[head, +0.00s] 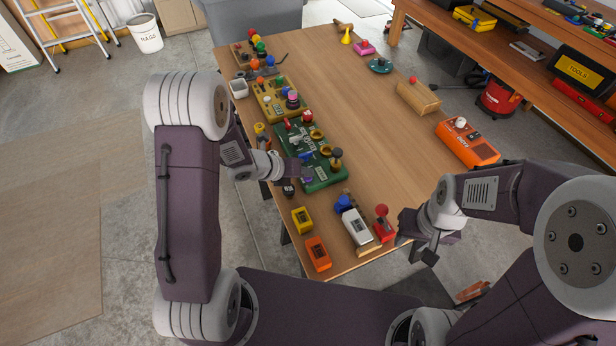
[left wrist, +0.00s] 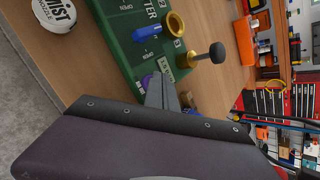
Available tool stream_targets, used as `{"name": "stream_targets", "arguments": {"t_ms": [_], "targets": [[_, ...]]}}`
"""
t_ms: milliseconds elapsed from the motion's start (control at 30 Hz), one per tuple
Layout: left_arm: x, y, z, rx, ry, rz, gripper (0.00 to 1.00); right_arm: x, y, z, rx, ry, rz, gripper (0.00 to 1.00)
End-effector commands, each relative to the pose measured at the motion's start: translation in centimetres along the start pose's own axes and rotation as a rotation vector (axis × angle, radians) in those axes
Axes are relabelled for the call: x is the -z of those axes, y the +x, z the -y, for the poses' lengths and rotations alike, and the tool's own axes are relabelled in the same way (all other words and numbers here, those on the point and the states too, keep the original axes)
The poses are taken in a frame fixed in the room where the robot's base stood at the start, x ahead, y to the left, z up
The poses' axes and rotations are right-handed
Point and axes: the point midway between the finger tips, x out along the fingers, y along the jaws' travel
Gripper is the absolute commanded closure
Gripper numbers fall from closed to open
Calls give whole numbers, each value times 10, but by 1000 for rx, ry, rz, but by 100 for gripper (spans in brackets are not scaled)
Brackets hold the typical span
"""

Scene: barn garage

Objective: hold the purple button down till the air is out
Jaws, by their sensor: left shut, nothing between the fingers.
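The purple button (head: 308,181) is at the near end of a green panel (head: 325,172) on the wooden table. In the left wrist view the purple button (left wrist: 147,81) is partly hidden behind the fingers. My left gripper (head: 299,173) is shut and empty, its tips at the button. They look very close to it or on it; I cannot tell whether the button is pressed down. My right gripper (head: 422,250) hangs beyond the table's near right corner, away from the panel, and its finger gap is unclear.
The green panel also carries a black knob (head: 336,155), brass rings and a blue lever (left wrist: 147,33). Yellow (head: 302,219) and orange (head: 318,253) boxes stand near the front edge, with a red-knobbed device (head: 382,225) to their right. The table's middle is clear.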

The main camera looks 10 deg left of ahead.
Motion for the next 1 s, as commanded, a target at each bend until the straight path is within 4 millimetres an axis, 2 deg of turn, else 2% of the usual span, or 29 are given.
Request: {"name": "stream_targets", "arguments": {"t_ms": [1000], "targets": [[3,3,-3,-1,0,-2,100,-1,6,0,0,0,0,64]]}}
